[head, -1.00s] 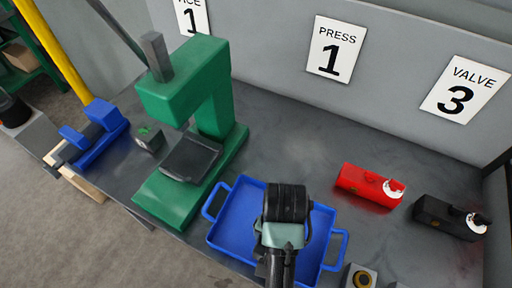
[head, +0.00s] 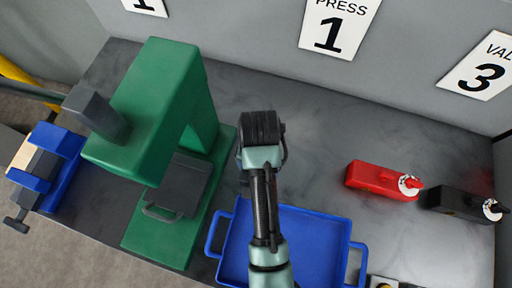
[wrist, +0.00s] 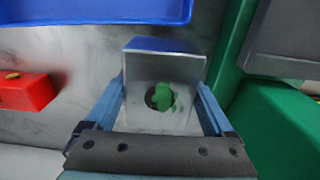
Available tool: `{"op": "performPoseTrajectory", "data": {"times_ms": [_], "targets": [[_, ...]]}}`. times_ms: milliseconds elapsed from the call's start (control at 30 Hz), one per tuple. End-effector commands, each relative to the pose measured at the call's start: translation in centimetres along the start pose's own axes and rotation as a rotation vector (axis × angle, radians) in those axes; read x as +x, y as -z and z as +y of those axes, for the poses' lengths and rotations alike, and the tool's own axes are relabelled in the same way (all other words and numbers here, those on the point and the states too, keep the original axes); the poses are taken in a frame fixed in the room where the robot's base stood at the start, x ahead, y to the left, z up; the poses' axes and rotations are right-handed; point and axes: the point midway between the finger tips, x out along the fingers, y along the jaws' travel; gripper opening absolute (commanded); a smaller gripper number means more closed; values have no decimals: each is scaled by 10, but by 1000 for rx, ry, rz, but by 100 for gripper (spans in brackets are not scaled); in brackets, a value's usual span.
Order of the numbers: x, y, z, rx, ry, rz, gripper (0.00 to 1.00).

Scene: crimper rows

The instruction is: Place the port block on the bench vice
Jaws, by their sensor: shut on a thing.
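My gripper (wrist: 160,88) is shut on a grey block, the port block (wrist: 140,112), in the wrist view. The block has a dark round hole with a green shape over it, and one face looks blue. A finger lies along each side. In the head view my gripper (head: 262,128) is above the bench behind the tray, right of the press; its fingertips and the block are hidden there. The bench vice (head: 66,166), blue with grey jaws, sits at the bench's left end, well left of my gripper, beyond the press.
A tall green press (head: 160,90) stands between my gripper and the vice. A blue tray (head: 312,250) lies at the front. A red valve body (head: 372,178) and a black one (head: 455,202) lie to the right. Bare bench lies behind the tray.

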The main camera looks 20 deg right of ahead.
Motion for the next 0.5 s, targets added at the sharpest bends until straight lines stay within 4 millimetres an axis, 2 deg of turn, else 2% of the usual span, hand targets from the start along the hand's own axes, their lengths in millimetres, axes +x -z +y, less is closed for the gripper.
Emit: {"op": "performPoseTrajectory", "data": {"times_ms": [100,367,500], "targets": [[17,1,0,0,1,1,0],[39,1,-1,0,1,3,0],[58,1,0,0,1,2,0]]}}
